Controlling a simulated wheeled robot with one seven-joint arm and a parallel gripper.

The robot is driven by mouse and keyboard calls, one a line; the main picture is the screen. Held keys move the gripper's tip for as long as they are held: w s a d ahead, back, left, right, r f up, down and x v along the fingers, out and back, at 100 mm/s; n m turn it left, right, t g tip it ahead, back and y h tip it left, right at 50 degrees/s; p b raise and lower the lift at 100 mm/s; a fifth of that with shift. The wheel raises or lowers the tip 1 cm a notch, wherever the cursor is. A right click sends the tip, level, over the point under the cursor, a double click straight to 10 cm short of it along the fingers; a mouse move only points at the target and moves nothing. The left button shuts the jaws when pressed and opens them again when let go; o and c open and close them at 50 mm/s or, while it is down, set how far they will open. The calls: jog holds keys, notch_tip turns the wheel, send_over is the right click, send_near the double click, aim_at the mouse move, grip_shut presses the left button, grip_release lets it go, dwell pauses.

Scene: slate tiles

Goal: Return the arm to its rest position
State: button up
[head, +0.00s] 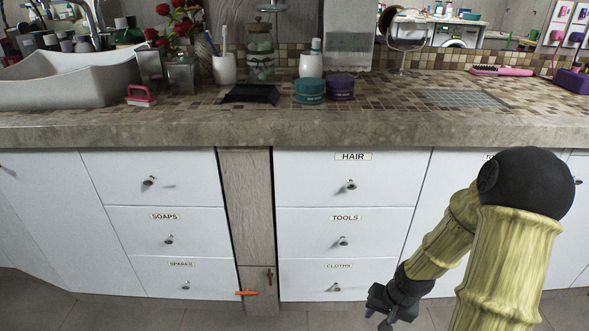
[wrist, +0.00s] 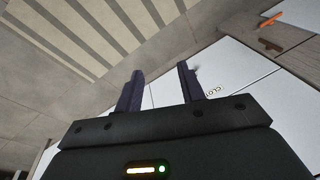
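My gripper (head: 384,313) hangs low in front of the drawers at the right of the head view, below the CLOTHS drawer (head: 322,279). My arm reaches down to it from the lower right. In the wrist view my gripper (wrist: 160,90) shows two dark fingers standing apart with nothing between them. The gripper is open and empty. White drawer fronts (wrist: 237,80) lie beyond the fingers in the wrist view.
A stone counter (head: 200,133) runs above closed drawers labelled HAIR, TOOLS, SOAPS and SPARES. An orange handle (head: 247,293) sticks out low between the drawer columns. The counter holds a sink (head: 70,82), a black tray (head: 250,94) and jars (head: 309,91). The tiled floor is clear.

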jog(key=s+a+r+n+h+p, duration=0.1)
jog(key=s+a+r+n+p, duration=0.15)
jog(key=r, duration=0.85)
jog(key=s+a+r+n+p, duration=0.1)
jog(key=s+a+r+p, duration=0.3)
jog(key=r, duration=0.7)
notch_tip(320, 180, up, 37)
jog(key=p, duration=3.7)
jog(key=shift+s+t, duration=0.15)
jog(key=shift+t, duration=0.15)
jog(key=shift+f, duration=0.1)
